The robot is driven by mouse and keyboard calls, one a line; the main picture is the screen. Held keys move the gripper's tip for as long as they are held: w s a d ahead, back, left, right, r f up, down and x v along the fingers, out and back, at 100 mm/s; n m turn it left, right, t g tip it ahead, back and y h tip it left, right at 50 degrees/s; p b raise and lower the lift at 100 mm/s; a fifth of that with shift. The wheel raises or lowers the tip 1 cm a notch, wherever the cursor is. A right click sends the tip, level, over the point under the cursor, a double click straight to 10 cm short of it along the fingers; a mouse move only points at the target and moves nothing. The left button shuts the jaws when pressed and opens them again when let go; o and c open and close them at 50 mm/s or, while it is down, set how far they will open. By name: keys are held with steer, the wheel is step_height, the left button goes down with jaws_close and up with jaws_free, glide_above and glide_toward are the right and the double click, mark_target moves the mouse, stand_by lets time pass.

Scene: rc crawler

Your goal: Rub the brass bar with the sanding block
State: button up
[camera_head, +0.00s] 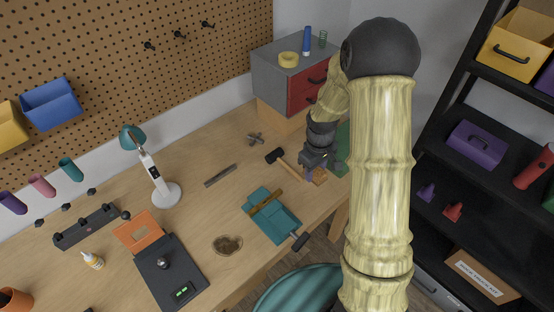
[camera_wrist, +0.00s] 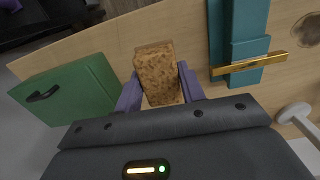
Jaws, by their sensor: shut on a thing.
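The brass bar (camera_head: 267,201) is a thin gold strip held across the teal vise (camera_head: 282,222) on the bench. In the wrist view the brass bar (camera_wrist: 248,64) lies across the vise (camera_wrist: 243,25), to the right of my gripper. The sanding block (camera_wrist: 157,70) is a brown, speckled block between the purple fingers of my gripper (camera_wrist: 158,78). In the head view my gripper (camera_head: 314,166) is at the bench's right side, right of the vise and apart from the bar. The block (camera_head: 320,177) shows there only in part; its height above the bench is unclear.
A green box (camera_wrist: 72,95) stands left of the block in the wrist view. A hammer (camera_head: 287,161) lies close to my gripper. Bare wood separates block and vise.

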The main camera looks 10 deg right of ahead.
mark_target(321, 172)
steer(key=shift+s+d+r+m+p, duration=0.1)
steer(key=shift+d+r+p, duration=0.3)
steer(key=shift+p, duration=1)
steer(key=shift+s+d+r+m+p, duration=0.15)
steer(key=shift+r+p, duration=0.45)
steer(key=shift+p, duration=0.75)
steer(key=shift+s+d+r+m+p, duration=0.15)
steer(key=shift+r+p, duration=0.35)
steer(key=shift+p, duration=0.9)
steer(key=shift+d+f+p, duration=0.1)
steer(key=shift+p, duration=0.45)
steer(key=shift+f, duration=0.15)
steer(key=shift+s, duration=0.1)
